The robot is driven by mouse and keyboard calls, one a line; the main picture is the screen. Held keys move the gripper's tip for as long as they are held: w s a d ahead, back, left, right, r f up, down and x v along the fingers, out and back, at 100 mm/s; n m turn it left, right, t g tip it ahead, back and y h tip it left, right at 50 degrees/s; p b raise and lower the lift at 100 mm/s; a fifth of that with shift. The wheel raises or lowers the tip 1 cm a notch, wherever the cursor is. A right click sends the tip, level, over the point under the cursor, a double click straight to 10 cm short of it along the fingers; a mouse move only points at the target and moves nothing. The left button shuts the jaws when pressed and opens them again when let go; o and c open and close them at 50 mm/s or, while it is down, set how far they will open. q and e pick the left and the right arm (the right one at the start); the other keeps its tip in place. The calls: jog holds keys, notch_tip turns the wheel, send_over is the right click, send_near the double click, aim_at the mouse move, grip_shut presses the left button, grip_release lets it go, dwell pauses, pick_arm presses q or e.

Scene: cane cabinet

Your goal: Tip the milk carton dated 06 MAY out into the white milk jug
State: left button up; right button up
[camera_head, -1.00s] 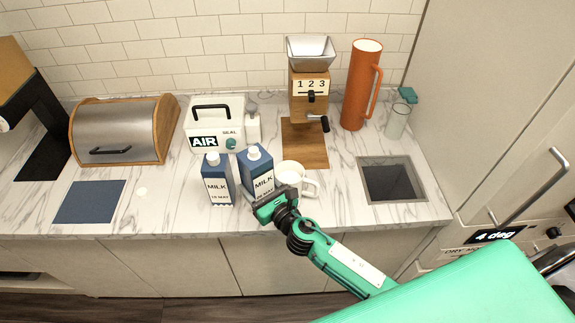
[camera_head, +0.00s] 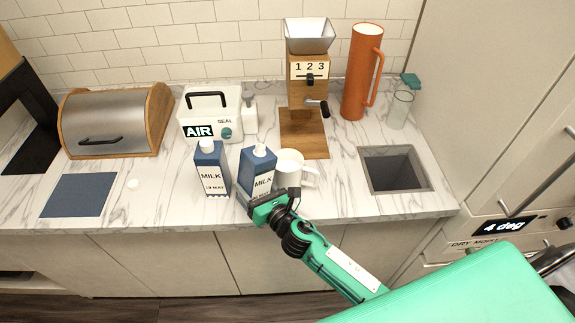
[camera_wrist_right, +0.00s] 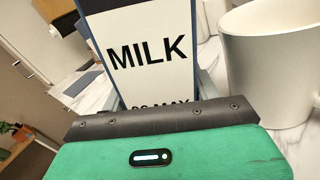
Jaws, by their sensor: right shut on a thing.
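The held milk carton (camera_head: 257,172) is dark blue with a white label. In the right wrist view the label of this carton (camera_wrist_right: 150,50) reads MILK, with a date ending in MAY whose first digits are partly hidden. My right gripper (camera_head: 266,200) is shut on it low down, and it stands roughly upright. I cannot tell whether it touches the counter. The white jug (camera_head: 291,163) is just right of it, handle to the right; it also shows in the wrist view (camera_wrist_right: 270,60). My left gripper is not in view.
A second milk carton (camera_head: 211,170), dated 19 MAY, stands close on the left. Behind are a white AIR box (camera_head: 210,115) and a wooden grinder (camera_head: 308,95). An orange pitcher (camera_head: 362,75) and a sunken basin (camera_head: 394,170) are to the right.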

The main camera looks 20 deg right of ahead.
aim_at(243, 185)
jog(key=shift+a+r, duration=0.1)
jog(key=shift+s+r+m, duration=0.1)
jog(key=shift+s+m, duration=0.05)
jog(key=shift+m, duration=0.85)
jog(key=shift+a+m, duration=0.15)
jog(key=shift+m, duration=0.25)
jog(key=shift+a+r+m, duration=0.1)
jog(key=shift+r+m, duration=0.2)
jog(key=shift+r, duration=0.05)
jog(key=shift+r+m+p, duration=0.35)
jog(key=shift+r+m, duration=0.05)
jog(key=shift+m, duration=0.3)
jog(key=shift+a+f+b, duration=0.1)
jog(key=shift+f+b, duration=0.15)
jog(key=shift+b, duration=0.05)
jog(key=shift+s+a+f+m, duration=0.1)
jog(key=shift+a+m, duration=0.25)
jog(key=shift+m, duration=0.35)
jog(key=shift+s+a+r+m+p, duration=0.15)
jog(key=shift+a+r+m, duration=0.05)
jog(key=shift+r+m, duration=0.2)
jog(key=shift+s+a+r+m+p, duration=0.15)
jog(key=shift+r+m, duration=0.15)
jog(key=shift+r, duration=0.15)
jog(key=shift+w+a+r+m, duration=0.1)
jog(key=shift+a+r+m, duration=0.15)
jog(key=shift+a+m, duration=0.15)
jog(key=shift+d+r, duration=0.1)
jog(key=shift+r, duration=0.15)
